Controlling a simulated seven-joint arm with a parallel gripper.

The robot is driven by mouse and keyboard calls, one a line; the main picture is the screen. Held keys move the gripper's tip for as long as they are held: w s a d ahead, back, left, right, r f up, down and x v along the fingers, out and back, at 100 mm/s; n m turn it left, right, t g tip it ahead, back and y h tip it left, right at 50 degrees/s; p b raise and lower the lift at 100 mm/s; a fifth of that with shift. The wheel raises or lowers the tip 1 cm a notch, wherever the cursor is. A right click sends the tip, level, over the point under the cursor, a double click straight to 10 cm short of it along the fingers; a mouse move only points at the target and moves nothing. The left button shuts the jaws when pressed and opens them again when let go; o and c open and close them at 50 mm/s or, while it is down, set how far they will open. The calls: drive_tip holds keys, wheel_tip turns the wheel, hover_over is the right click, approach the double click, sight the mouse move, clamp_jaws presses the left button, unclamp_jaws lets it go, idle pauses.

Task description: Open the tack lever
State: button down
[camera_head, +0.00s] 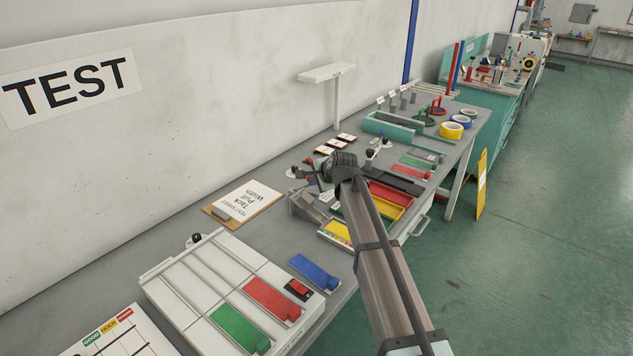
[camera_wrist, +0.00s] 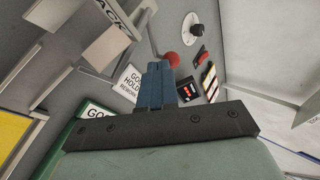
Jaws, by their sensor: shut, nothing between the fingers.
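A round red knob (camera_wrist: 171,59) shows just beyond my fingertips in the wrist view, partly hidden by them. It may be the tack lever's end, but I cannot tell. A pale plate with a partly cut-off label ending in "ACK" (camera_wrist: 112,14) is at the upper left. My gripper (camera_wrist: 158,66) is shut and empty, its blue fingers pressed together. I cannot tell whether the fingertips touch the red knob. In the head view my arm reaches over the grey bench (camera_head: 372,148), and my wrist hides much of the device below it.
A small display with red digits (camera_wrist: 189,92), a red switch (camera_wrist: 201,54) and a round dial (camera_wrist: 196,29) lie right of the fingers. A clipboard (camera_head: 243,203), a yellow tray (camera_head: 390,202) and a white panel with coloured strips (camera_head: 190,283) are on the bench.

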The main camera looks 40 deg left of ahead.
drive_tip(key=shift+w+a, duration=0.25)
drive_tip(key=shift+w, duration=0.15)
drive_tip(key=shift+w+a+n+g+y, duration=0.2)
drive_tip(key=shift+n+g, duration=0.25)
drive_tip(key=shift+n, duration=0.15)
drive_tip(key=shift+w+a+n+g+y, duration=0.1)
drive_tip(key=shift+w+n+g, duration=0.05)
drive_tip(key=shift+n+g, duration=0.4)
drive_tip(key=shift+w+a, duration=0.35)
drive_tip(key=shift+a, duration=0.1)
drive_tip(key=d, duration=0.4)
drive_tip(key=shift+s+d, duration=0.15)
drive_tip(key=shift+d, duration=0.2)
drive_tip(key=w+v, duration=0.1)
drive_tip(key=v, duration=0.8)
drive_tip(key=shift+d+r, duration=0.2)
drive_tip(key=shift+r, duration=0.1)
drive_tip(key=shift+w, duration=0.15)
